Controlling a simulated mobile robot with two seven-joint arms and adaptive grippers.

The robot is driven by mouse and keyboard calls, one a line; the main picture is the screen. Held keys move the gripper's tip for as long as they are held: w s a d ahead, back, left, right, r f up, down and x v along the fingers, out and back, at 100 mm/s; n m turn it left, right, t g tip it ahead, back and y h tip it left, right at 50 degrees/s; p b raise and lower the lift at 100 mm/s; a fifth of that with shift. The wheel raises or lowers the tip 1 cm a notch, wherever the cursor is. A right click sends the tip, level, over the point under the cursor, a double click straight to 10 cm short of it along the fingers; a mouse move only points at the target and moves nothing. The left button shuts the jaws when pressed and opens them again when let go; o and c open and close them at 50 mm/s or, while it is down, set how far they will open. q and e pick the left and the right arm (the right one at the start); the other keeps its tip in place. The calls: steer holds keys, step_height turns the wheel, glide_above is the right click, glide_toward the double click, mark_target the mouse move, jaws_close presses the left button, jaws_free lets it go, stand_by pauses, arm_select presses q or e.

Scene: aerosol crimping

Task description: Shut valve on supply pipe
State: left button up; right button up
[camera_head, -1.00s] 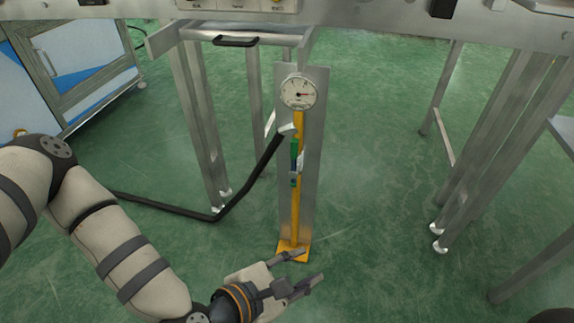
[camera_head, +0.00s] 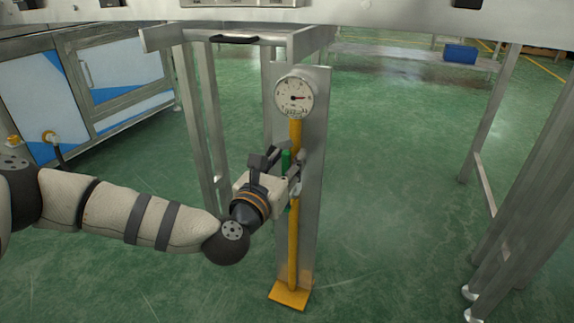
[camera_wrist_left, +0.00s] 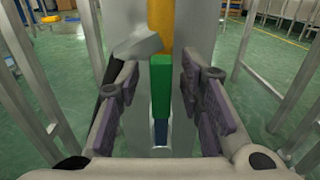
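The supply pipe is a yellow upright pipe (camera_head: 294,235) in front of a grey metal plate (camera_head: 315,180), on a yellow foot. Its valve has a green handle (camera_head: 286,160), partly hidden by my left gripper in the head view. In the left wrist view the green handle (camera_wrist_left: 160,82) stands upright, in line with the pipe, with a blue part (camera_wrist_left: 160,130) below it. My left gripper (camera_head: 284,162) is at the valve. In the left wrist view its fingers (camera_wrist_left: 160,105) are open on both sides of the handle, with visible gaps. My right gripper is not in view.
A round gauge (camera_head: 294,97) sits atop the pipe. Metal table legs (camera_head: 205,130) stand behind on the left.

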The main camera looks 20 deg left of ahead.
arm_select(q)
jaws_close()
